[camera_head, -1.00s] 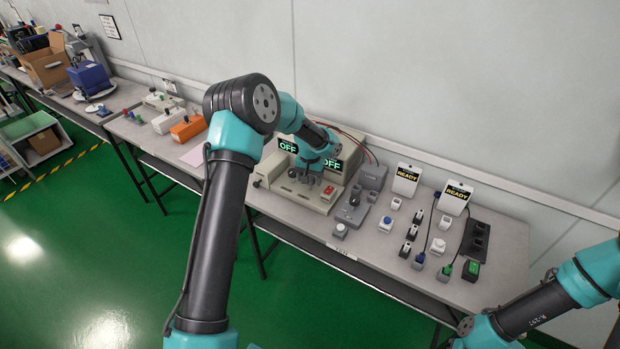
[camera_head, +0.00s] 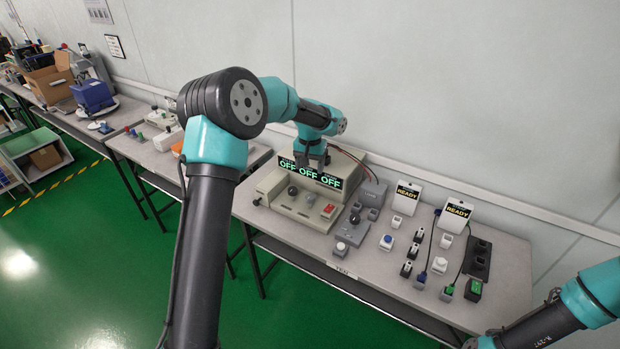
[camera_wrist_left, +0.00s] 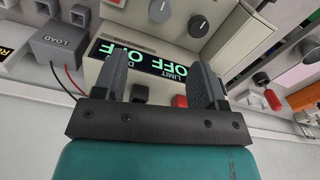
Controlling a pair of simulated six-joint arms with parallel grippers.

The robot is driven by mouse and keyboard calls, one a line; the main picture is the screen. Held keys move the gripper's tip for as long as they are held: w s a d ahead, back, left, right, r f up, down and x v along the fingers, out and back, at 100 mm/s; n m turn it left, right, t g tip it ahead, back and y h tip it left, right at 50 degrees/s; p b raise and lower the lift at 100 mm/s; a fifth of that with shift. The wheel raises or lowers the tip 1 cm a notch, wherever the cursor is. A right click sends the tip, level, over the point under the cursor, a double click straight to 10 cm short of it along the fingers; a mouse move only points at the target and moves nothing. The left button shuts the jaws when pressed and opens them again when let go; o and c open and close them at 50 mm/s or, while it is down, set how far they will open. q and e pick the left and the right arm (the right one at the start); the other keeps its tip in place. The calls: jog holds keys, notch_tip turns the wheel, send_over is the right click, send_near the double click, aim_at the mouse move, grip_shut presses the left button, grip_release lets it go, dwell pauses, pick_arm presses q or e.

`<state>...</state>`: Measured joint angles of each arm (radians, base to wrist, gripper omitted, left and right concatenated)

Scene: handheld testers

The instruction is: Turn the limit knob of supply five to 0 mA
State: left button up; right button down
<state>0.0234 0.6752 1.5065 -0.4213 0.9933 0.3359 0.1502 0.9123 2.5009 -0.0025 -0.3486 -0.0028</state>
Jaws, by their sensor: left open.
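The beige power supply (camera_head: 345,163) stands on the bench. Its display (camera_head: 310,172) shows three green OFF readings. The word LIMIT shows upside down on the display (camera_wrist_left: 165,68) there. My left gripper (camera_head: 312,160) is open and empty, above the supply at the display. Its fingers (camera_wrist_left: 160,85) stand apart in the left wrist view, hiding parts of the panel. My right gripper is out of view.
A red switch (camera_head: 328,211) is on the panel's right. A grey load box (camera_head: 372,193), small testers and two READY signs (camera_head: 406,198) stand to the right. My right arm is at the lower right. Bare bench lies along the front edge.

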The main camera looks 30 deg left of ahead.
pick_arm(q)
jog(key=shift+r, duration=1.8)
jog(key=shift+f, duration=0.1)
